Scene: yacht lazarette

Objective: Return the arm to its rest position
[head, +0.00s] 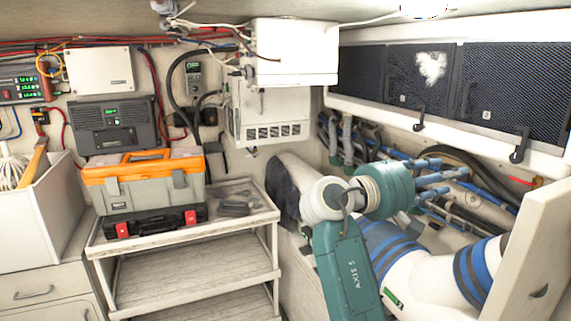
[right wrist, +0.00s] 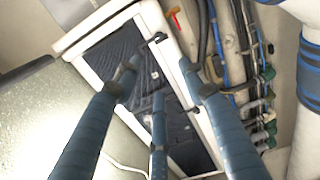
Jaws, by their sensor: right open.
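My right gripper (head: 448,174) shows in the head view at the right. It sits at the end of my white and teal arm, and its blue fingers point right, in front of the pipes. In the right wrist view my right gripper (right wrist: 160,84) has three blue fingers with dark tips. They are spread apart, with nothing held between them. My arm is bent, with its teal link in front of the hull side. My left gripper is not in view.
Dark mesh locker doors (head: 512,85) with black latches are above the arm. Blue and grey pipes (head: 345,140) run along the hull behind the gripper. A pale panel (head: 535,240) stands at the right. An orange-lidded toolbox (head: 145,182) is on a shelf unit (head: 195,268) at the left.

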